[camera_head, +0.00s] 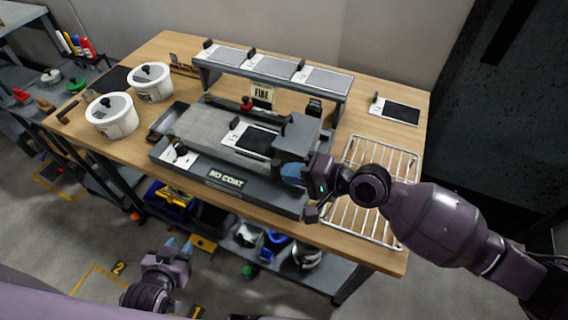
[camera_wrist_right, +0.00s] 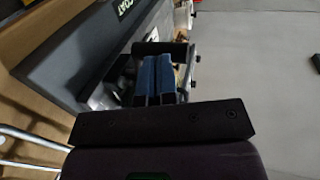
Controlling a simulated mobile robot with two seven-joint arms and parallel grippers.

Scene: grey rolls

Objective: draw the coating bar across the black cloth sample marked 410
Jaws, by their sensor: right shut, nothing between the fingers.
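A black cloth sample on a white card (camera_head: 252,140) lies on the grey bed of the coating machine (camera_head: 200,128); its number is too small to read. My right gripper (camera_head: 291,172) is at the machine's right front, beside a dark grey block (camera_head: 298,134). Its blue fingers are together and empty, and they also show in the right wrist view (camera_wrist_right: 154,80). A shiny metal rod (camera_wrist_right: 192,62) stands just beyond them there; I cannot tell whether it is the coating bar. My left gripper (camera_head: 179,247) hangs in front of the table, low, empty, fingers apart.
Another black sample card (camera_head: 400,112) lies at the table's right back. Grey samples sit on a raised shelf (camera_head: 272,73). A wire rack (camera_head: 367,170) lies under my right arm. Two white lidded pots (camera_head: 112,117) stand at the left. A "FINE" sign (camera_head: 262,94) stands behind the bed.

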